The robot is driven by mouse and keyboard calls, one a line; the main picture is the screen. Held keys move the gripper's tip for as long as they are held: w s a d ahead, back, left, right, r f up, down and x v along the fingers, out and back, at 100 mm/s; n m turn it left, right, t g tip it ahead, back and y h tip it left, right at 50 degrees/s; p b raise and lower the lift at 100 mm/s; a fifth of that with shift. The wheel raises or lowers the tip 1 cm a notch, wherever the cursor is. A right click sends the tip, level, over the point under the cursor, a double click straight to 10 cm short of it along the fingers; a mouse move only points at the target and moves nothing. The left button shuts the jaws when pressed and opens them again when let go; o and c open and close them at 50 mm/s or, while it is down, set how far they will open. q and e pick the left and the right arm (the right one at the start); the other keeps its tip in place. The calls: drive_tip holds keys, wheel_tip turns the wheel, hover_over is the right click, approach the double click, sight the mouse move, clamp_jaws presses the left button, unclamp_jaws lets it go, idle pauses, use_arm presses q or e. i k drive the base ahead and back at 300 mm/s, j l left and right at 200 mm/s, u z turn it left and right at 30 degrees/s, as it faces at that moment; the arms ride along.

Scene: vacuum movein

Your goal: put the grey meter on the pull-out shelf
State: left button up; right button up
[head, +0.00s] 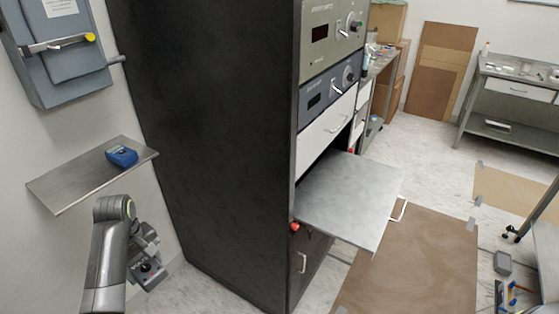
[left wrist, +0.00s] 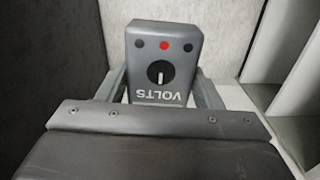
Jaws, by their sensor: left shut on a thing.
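The grey meter (left wrist: 163,62), a box with a black dial, red and dark jacks and the word VOLTS, is between the two fingers of my left gripper (left wrist: 163,88) in the left wrist view. The gripper is shut on it. In the head view my left gripper (head: 147,262) is at the lower left, with the meter (head: 150,272) partly hidden by it. The pull-out shelf (head: 350,195), a bare metal plate, sticks out of the black cabinet to the right; the cabinet's side stands between it and my gripper. My right gripper is not in view.
The tall black cabinet (head: 215,140) is a large obstacle. A wall shelf (head: 75,182) bearing a blue meter (head: 121,156) is above my left gripper. A grey wall box (head: 75,80) hangs higher. A brown floor mat (head: 420,260) lies right of the pull-out shelf.

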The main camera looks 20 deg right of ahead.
sight(358, 187)
drive_tip(key=l+z, duration=0.1)
drive_tip(key=z, duration=0.3)
drive_tip(key=i+z, duration=0.1)
drive_tip(key=z, duration=0.3)
drive_tip(key=l+z, duration=0.15)
drive_tip(key=z, duration=0.25)
drive_tip(key=i+l, duration=0.3)
drive_tip(key=i, duration=0.15)
drive_tip(key=i+l, duration=0.6)
drive_tip(key=i, duration=0.25)
